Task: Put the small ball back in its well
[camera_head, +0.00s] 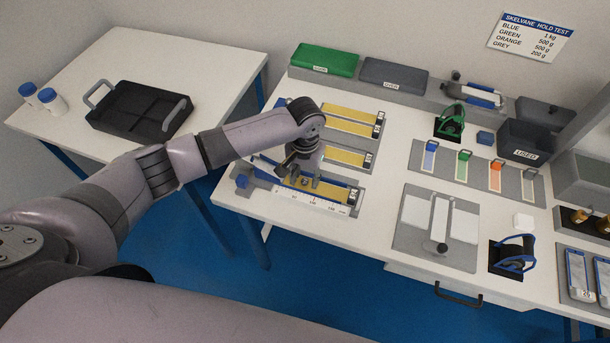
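My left gripper (302,172) points down over the front yellow strip (330,189) of a measuring board on the main table. Its fingers are small and dark here, and I cannot tell whether they are open or shut. My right gripper is not in view.
More yellow strips (352,121) lie behind the gripper. A green-lidded box (324,59) and a grey-lidded box (393,73) stand at the back. Right are a grey plate (410,235), coloured tags (463,164) and a dark bin (525,147). A black tray (130,119) stands on the left table.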

